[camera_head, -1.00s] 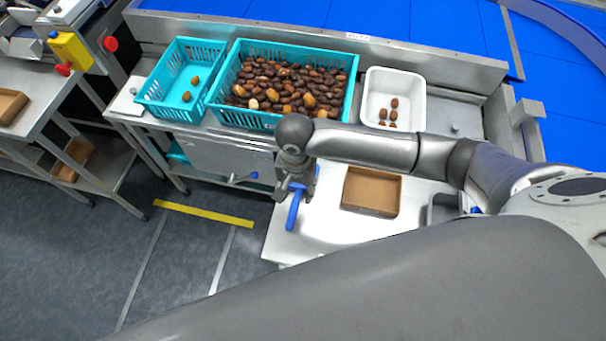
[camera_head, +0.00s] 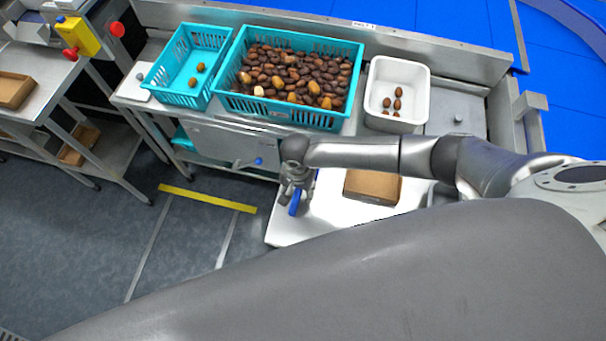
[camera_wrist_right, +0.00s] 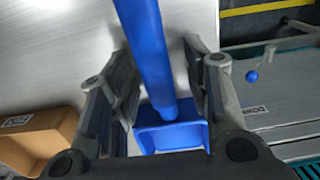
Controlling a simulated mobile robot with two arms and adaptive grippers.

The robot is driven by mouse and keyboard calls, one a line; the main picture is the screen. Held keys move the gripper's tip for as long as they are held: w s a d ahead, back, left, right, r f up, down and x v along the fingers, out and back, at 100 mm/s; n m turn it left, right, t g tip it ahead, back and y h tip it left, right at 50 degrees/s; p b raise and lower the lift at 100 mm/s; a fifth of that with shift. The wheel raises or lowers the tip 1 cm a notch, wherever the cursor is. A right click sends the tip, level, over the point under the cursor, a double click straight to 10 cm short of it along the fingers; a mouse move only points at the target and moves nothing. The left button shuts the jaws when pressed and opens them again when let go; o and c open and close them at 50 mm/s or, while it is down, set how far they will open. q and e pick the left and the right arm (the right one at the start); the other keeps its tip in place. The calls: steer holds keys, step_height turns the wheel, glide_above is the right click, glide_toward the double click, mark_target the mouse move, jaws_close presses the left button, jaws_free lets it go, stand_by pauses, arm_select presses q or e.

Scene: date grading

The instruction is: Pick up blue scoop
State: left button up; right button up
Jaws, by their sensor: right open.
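The blue scoop (camera_head: 295,205) is near the left end of the pale work surface in the head view, mostly hidden by my right gripper (camera_head: 294,194). In the right wrist view, the scoop's long handle (camera_wrist_right: 150,50) runs between the two fingers of the right gripper (camera_wrist_right: 156,75), with its square bowl (camera_wrist_right: 172,136) nearer the palm. The fingers stand apart on either side of the scoop, with gaps visible beside the handle. My left gripper is not in view.
A brown box (camera_head: 372,187) lies right of the scoop. Behind are a teal crate full of dates (camera_head: 232,104), a teal crate with a few dates (camera_head: 160,92), and a white tub (camera_head: 427,90). A blue knob (camera_wrist_right: 252,76) projects from the counter front.

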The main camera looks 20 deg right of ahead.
steer(key=c, duration=0.4)
jaws_close()
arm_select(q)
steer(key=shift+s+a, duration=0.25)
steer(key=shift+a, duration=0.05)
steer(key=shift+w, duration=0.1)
arm_select(e)
steer(key=shift+r, duration=0.1)
